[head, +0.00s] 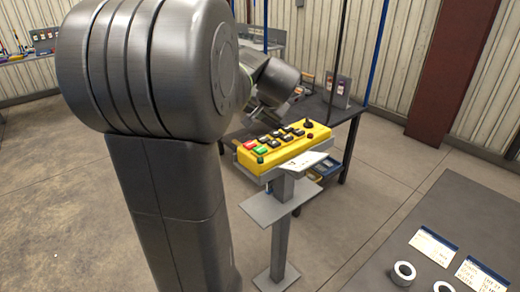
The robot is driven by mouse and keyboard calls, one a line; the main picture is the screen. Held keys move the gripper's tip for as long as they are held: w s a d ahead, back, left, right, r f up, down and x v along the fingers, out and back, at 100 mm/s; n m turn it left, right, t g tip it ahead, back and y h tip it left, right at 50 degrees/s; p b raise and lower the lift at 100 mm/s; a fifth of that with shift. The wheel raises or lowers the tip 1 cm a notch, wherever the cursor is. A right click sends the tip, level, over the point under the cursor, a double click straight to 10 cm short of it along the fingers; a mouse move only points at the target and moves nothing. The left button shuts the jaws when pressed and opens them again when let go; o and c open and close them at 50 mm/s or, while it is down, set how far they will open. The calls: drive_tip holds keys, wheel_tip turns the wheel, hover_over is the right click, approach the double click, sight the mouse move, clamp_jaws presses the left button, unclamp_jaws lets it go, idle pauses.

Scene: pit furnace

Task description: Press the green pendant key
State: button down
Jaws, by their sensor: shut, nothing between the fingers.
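The yellow pendant (284,148) lies on top of a grey stand, with several keys on its upper face. The green pendant key (260,149) is at its near left end, just below a red key (249,143). My gripper (266,117) is partly in view beyond the left part of the pendant, dark against the bench. It is shut and empty, and appears apart from the green key. My large arm link hides part of the scene to its left, and the fingertips are hard to make out.
The grey stand (282,225) has a small shelf and a white card near its top. A dark workbench (335,112) stands behind. A grey table (455,215) at the lower right carries labels and white rings. Open concrete floor lies between.

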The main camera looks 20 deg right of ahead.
sight(261, 151)
drive_tip(key=shift+f+b, duration=3.25)
drive_tip(key=shift+f, duration=1.1)
drive_tip(key=shift+f, duration=0.1)
drive_tip(key=shift+f+b, duration=0.3)
drive_tip(key=shift+f+b, duration=0.35)
drive_tip(key=shift+f, duration=0.1)
drive_tip(key=shift+r, duration=0.1)
drive_tip(key=shift+r+p, duration=0.7)
drive_tip(key=shift+r, duration=0.1)
drive_tip(key=shift+r+p, duration=1.9)
drive_tip(key=shift+r, duration=0.6)
